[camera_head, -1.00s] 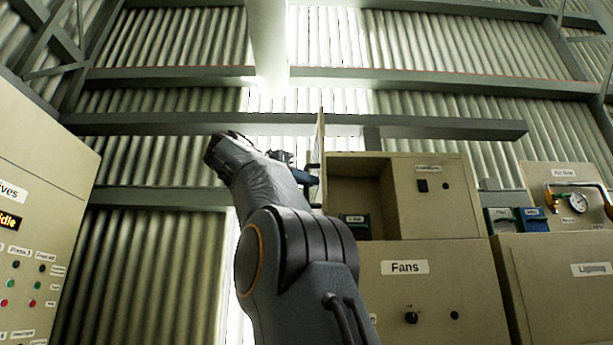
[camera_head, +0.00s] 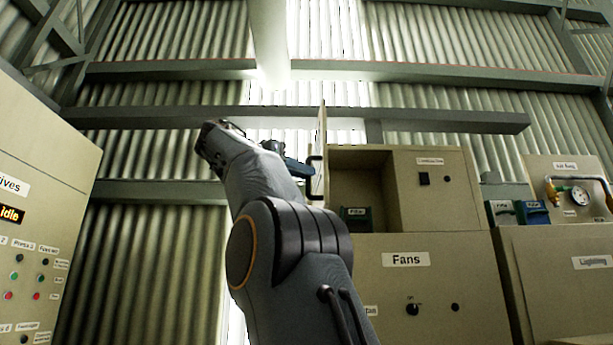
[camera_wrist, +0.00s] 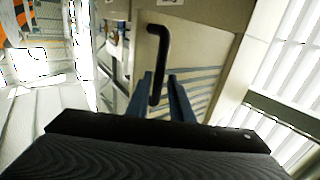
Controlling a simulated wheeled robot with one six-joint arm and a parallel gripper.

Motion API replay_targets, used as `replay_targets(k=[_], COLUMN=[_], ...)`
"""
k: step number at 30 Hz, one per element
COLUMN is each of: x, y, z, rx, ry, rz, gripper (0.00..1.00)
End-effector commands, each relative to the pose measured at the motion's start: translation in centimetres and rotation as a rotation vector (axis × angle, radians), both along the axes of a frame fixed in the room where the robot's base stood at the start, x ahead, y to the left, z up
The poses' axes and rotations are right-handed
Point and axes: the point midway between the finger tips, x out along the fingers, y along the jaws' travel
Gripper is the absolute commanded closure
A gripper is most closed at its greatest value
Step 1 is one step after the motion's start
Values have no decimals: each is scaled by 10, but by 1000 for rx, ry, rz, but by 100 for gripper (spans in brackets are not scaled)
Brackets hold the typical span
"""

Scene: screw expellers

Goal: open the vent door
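The vent door (camera_head: 321,140) stands swung open, nearly edge-on, at the left side of the open compartment above the Fans panel. Its black handle (camera_head: 315,178) sticks out to the left. In the wrist view the door (camera_wrist: 205,50) shows slats and the handle (camera_wrist: 160,45). My gripper (camera_wrist: 165,92) is open, with a gap between its blue fingers. The lower end of the handle shows between the fingers; I cannot tell whether they touch it. In the head view my gripper (camera_head: 300,168) is just left of the door, partly hidden by my wrist.
The open compartment (camera_head: 357,180) holds a dark green filter box (camera_head: 356,215). The Fans cabinet (camera_head: 440,290) is below it. More filter boxes (camera_head: 530,212) and a gauge (camera_head: 579,196) stand at right. A control cabinet (camera_head: 40,230) is at left. Free room lies left of the door.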

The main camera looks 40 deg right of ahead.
Motion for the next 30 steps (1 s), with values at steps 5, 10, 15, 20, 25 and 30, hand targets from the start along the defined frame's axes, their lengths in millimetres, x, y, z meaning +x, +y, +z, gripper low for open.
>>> replay_targets(k=[5, 10, 15, 20, 25, 30], x=[-2, -3, -4, -4, -5, -4], y=[32, 50, 55, 55, 55, 55], z=[-2, -1, -1, -1, -1, -2], rx=[1, 1, 1, 1, 1, 2], ry=[0, 1, 2, 2, 2, 3], rz=[4, 1, 0, 0, 0, 1], gripper=[80, 80, 80, 80, 80, 80])
